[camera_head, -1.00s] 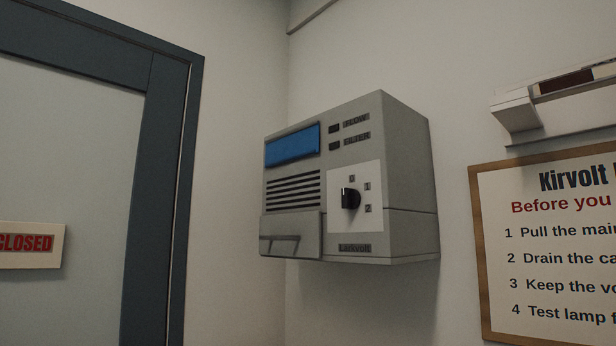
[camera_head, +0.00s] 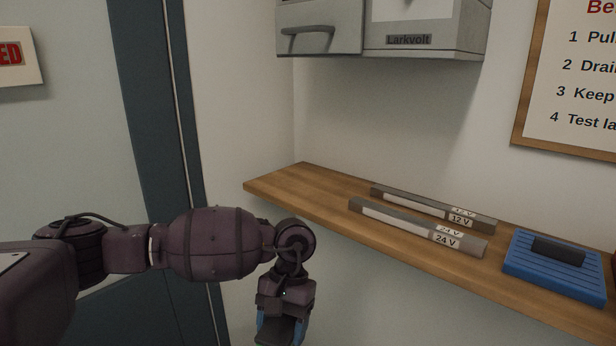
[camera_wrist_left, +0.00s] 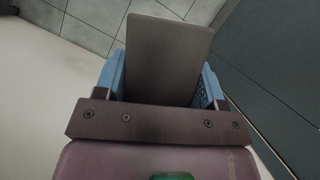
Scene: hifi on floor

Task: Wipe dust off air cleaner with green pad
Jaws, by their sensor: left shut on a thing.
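A grey wall unit (camera_head: 430,45) marked Larkvolt, perhaps the air cleaner, hangs at the top; only its lower part shows. No dust can be made out on it. My left gripper (camera_head: 282,334) points down in front of the shelf's left part, below and left of the unit. In the left wrist view, its blue fingers (camera_wrist_left: 160,80) are shut on a dark grey-brown flat plate (camera_wrist_left: 166,55). The plate does not look green, and I cannot tell whether it is part of a pad. No green pad is recognisable. My right gripper is not in view.
A wooden shelf (camera_head: 308,186) runs under the unit. On it lie a 12 V bar (camera_head: 415,203), a 24 V bar (camera_head: 400,221) and a blue ribbed block (camera_head: 530,273) with a black handle. A framed notice (camera_head: 580,80) hangs at right; a dark-framed door (camera_head: 158,120) stands left.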

